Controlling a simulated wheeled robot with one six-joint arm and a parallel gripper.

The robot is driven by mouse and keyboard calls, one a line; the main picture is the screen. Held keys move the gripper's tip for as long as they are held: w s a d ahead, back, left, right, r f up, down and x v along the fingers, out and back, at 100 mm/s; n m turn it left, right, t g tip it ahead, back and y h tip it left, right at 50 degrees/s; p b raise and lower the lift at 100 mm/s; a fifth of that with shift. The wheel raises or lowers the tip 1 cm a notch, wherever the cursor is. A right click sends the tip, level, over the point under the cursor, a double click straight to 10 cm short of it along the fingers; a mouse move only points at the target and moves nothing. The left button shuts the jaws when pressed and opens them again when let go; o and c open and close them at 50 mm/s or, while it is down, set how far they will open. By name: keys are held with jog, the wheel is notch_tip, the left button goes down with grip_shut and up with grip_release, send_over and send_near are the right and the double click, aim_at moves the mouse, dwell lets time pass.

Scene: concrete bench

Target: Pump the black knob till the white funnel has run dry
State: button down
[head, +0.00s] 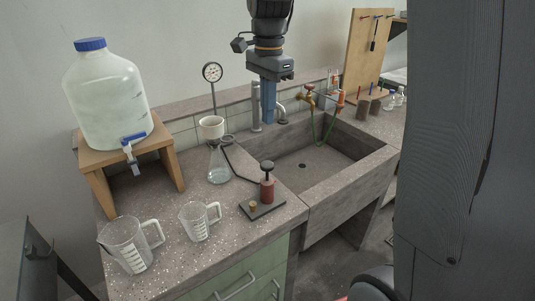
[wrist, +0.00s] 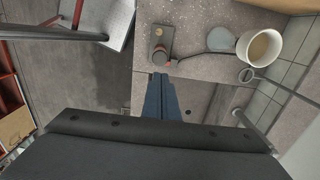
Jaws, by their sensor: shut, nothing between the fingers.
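The black knob (head: 267,165) tops a red hand pump (head: 267,188) on a dark base plate (head: 252,209) with a small brass part. The knob stands up, with a short gap above the red body. The white funnel (head: 212,127) sits on a glass flask (head: 218,168); a dark hose runs from the flask toward the pump. In the wrist view the funnel (wrist: 265,46) shows a tan surface inside; I cannot tell its depth. My gripper (head: 269,120) is shut and empty, pointing down above the sink, higher than the knob. Its blue fingers (wrist: 160,78) also show in the wrist view.
A gauge (head: 212,73) stands on a thin post behind the funnel. Two jugs (head: 130,245) (head: 200,221) stand at the front left, a large bottle (head: 108,98) on a wooden stand. The sink (head: 310,165) with taps lies right of the pump.

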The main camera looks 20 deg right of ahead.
aim_at(268, 164)
notch_tip(268, 164, down, 13)
jog(key=p, duration=0.3)
jog(key=shift+a+f+p, duration=0.1)
jog(key=shift+p, duration=0.3)
notch_tip(268, 164, down, 4)
jog(key=shift+f+b, duration=0.1)
jog(key=shift+b, duration=0.75)
jog(key=shift+s, duration=0.15)
